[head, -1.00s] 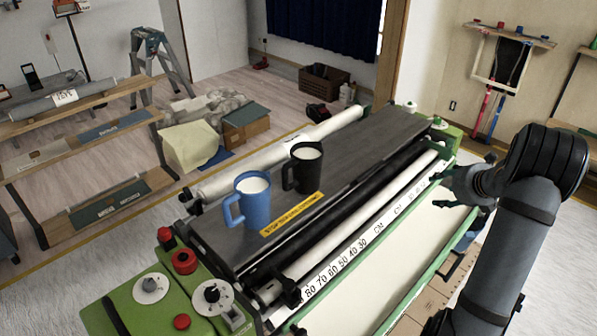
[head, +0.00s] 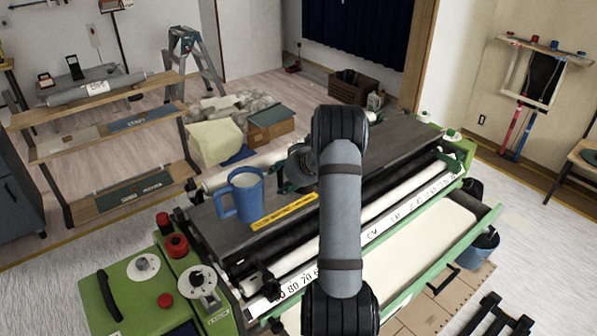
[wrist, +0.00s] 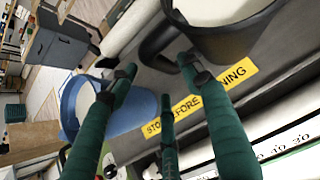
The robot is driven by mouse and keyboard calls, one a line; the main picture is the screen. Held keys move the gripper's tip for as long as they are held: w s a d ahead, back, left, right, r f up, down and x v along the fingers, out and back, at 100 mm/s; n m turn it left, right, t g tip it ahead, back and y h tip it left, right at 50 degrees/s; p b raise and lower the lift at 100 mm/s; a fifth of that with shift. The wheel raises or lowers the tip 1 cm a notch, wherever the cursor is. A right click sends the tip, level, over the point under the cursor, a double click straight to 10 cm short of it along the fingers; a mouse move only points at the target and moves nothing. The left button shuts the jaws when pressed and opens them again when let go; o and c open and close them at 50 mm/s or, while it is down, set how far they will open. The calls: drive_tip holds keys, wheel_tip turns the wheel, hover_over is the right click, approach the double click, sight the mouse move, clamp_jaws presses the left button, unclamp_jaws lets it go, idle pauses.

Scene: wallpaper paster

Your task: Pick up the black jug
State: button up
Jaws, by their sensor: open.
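The black jug (wrist: 228,38) fills the top right of the wrist view, with pale contents inside its rim. Its handle (wrist: 152,48) points left, just beyond the fingertips. In the head view my arm hides the jug. My gripper (head: 282,178) is over the machine's dark top, to the right of the blue jug (head: 247,194). In the wrist view the green fingers (wrist: 158,76) are spread and hold nothing. The right fingertip appears close to the black jug's handle and body; contact cannot be told. The blue jug is at the left, partly behind the left finger.
The wallpaper machine's dark top (head: 212,228) carries the jugs and a yellow warning label (head: 284,212). White rollers and a green rail (head: 455,245) run along its front. Red knobs stand on the green control panel (head: 125,290). A shelf (head: 100,135) stands at the back left.

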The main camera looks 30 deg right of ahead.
sight(281, 179)
drive_tip(key=shift+d+p+x, duration=0.15)
drive_tip(key=shift+p+x, duration=0.25)
drive_tip(key=shift+x, duration=0.8)
drive_tip(key=shift+d+p+x, duration=0.1)
drive_tip(key=shift+p+x, duration=0.25)
drive_tip(key=shift+x, duration=0.8)
drive_tip(key=shift+f, duration=0.1)
drive_tip(key=shift+c, duration=0.2)
drive_tip(key=c, duration=1.1)
clamp_jaws()
drive_tip(key=shift+w+d, duration=0.1)
